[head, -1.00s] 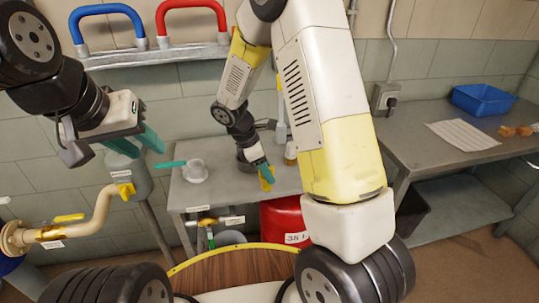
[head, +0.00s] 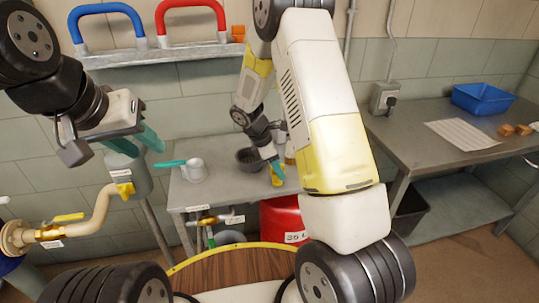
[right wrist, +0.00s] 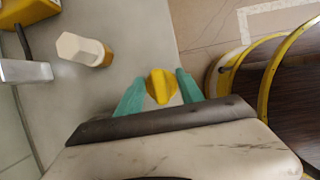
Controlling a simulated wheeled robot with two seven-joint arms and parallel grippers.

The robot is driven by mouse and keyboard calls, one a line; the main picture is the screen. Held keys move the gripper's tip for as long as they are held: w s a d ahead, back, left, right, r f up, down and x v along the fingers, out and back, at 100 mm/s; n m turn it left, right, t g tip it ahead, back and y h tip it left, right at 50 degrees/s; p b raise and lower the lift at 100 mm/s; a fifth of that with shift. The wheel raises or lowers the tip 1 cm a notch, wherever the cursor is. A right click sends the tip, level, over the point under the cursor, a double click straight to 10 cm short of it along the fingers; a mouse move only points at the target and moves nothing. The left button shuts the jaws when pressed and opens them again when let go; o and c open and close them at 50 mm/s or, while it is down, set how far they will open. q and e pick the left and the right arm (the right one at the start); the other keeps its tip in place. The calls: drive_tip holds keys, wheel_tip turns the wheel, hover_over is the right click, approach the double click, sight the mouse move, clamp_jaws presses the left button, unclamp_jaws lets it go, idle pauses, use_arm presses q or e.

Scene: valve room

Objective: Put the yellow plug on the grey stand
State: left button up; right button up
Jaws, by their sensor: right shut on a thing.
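The yellow plug (head: 278,176) is between the teal fingers of my right gripper (head: 276,169), which is shut on it above the front of the metal table. In the right wrist view the plug (right wrist: 161,86) sits between the two fingertips (right wrist: 160,92), over the grey tabletop near its edge. My left gripper (head: 140,146) is open and empty at the left, with its teal fingers apart, in front of a grey cylinder on a post. I cannot tell which thing is the grey stand.
A red drum (head: 283,218) is below. The side bench (head: 430,150) holds a blue tray (head: 483,99).

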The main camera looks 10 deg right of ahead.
drive_tip(key=shift+f, duration=0.1)
drive_tip(key=o, duration=1.3)
drive_tip(key=shift+o, duration=0.2)
drive_tip(key=v, duration=1.2)
drive_tip(key=s+d+r+m+t+y, duration=0.1)
drive_tip(key=s+r+m+t+y, duration=0.2)
drive_tip(key=s+r+m, duration=0.6)
drive_tip(key=s+d+r+m+t+y, duration=0.1)
drive_tip(key=s+r+m+t+y, duration=0.2)
drive_tip(key=s+r+m, duration=0.5)
drive_tip(key=shift+s+d+r+m+y, duration=0.35)
drive_tip(key=shift+s+r, duration=0.5)
drive_tip(key=shift+s, duration=2.45)
